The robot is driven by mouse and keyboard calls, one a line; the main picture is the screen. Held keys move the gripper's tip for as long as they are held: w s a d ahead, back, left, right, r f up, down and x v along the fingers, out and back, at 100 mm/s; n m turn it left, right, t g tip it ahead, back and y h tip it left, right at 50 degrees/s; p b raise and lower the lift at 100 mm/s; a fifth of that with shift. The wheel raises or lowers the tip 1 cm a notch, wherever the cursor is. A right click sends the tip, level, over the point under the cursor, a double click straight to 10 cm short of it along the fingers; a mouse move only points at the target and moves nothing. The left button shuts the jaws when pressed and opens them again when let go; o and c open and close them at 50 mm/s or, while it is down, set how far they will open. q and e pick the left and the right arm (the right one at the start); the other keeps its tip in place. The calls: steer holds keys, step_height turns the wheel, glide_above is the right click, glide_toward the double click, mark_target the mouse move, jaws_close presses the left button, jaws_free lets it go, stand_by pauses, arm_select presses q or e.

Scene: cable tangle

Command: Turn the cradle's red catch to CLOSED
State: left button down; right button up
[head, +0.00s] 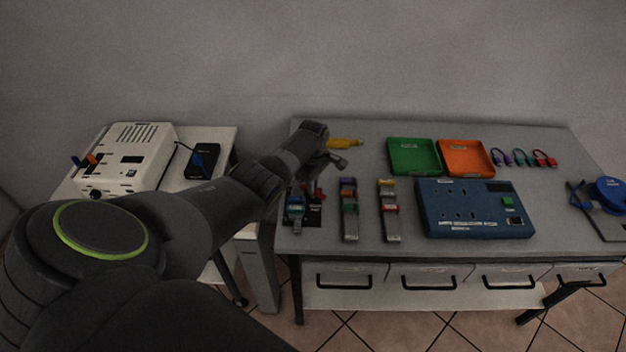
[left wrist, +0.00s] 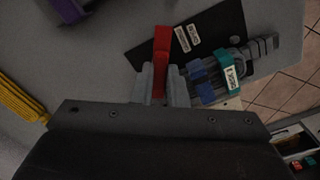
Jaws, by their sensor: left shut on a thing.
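The red catch (left wrist: 162,45) stands out from between the two grey fingers of my left gripper (left wrist: 163,82) in the left wrist view. The gripper is shut on it. Beside it lies a black plate (left wrist: 150,50) with white labels, whose small lettering I cannot read. The grey cradle (left wrist: 240,55), with blue and teal clips, is to the right of the catch. In the head view the cradle (head: 295,206) is at the table's left front, partly behind my left arm. My right gripper is not in view.
Two grey strips with coloured clips (head: 349,222) (head: 390,222) stand to the right. Beyond are a blue panel (head: 450,230), a green tray (head: 413,158), an orange tray (head: 466,160) and a yellow object (head: 343,142). A white device (head: 130,150) sits on the left side table.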

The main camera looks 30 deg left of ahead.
arm_select(q)
steer(key=n+p, duration=0.1)
steer(key=n, duration=0.2)
steer(key=shift+r, duration=0.1)
steer(key=shift+n, duration=1.7)
steer(key=shift+w+p, duration=0.1)
steer(key=shift+p, duration=0.2)
steer(key=c, duration=1.4)
jaws_free()
steer(key=shift+c, duration=0.2)
steer(key=shift+r+p, duration=0.45)
step_height(320, 180, up, 5)
steer(key=p, duration=0.3)
steer(key=shift+r, duration=0.15)
step_height(320, 180, up, 11)
